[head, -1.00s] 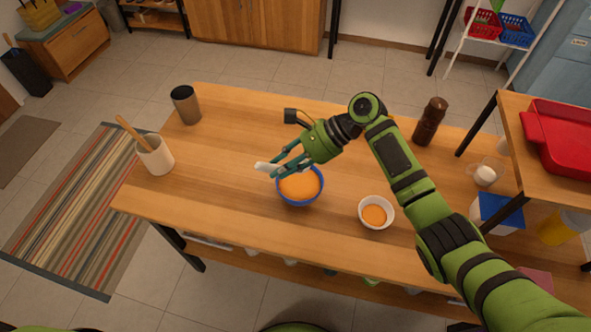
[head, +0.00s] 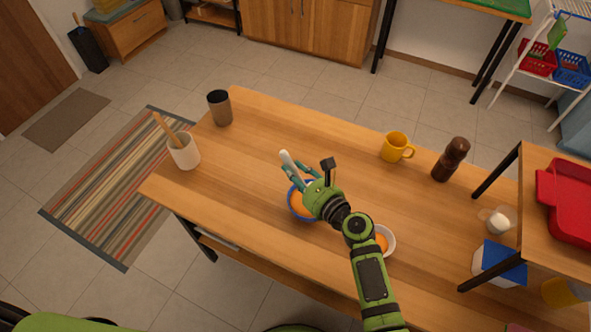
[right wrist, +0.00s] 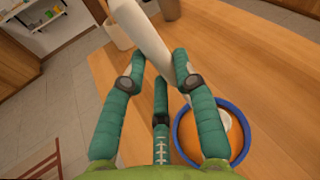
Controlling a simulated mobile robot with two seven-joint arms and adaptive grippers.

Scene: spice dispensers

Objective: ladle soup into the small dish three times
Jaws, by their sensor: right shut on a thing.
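The blue bowl (head: 293,206) of orange soup stands on the wooden table, partly hidden by my right gripper; it also shows in the right wrist view (right wrist: 178,128). My right gripper (head: 297,172) is above the bowl's far side, shut on the white ladle (head: 287,158). The ladle's handle (right wrist: 140,38) sticks out past the fingers. In the right wrist view, a pale part, seemingly the ladle's scoop, is inside the bowl at the soup. The small white dish (head: 391,241) holds some orange soup and is partly hidden behind my right arm. My left gripper is not in view.
A utensil pot (head: 185,152) and a dark cup (head: 220,108) stand at the left. A yellow mug (head: 395,148) and a brown pepper mill (head: 451,160) stand behind right. A raised shelf with a red tray (head: 566,205) bounds the right. The table's left middle is clear.

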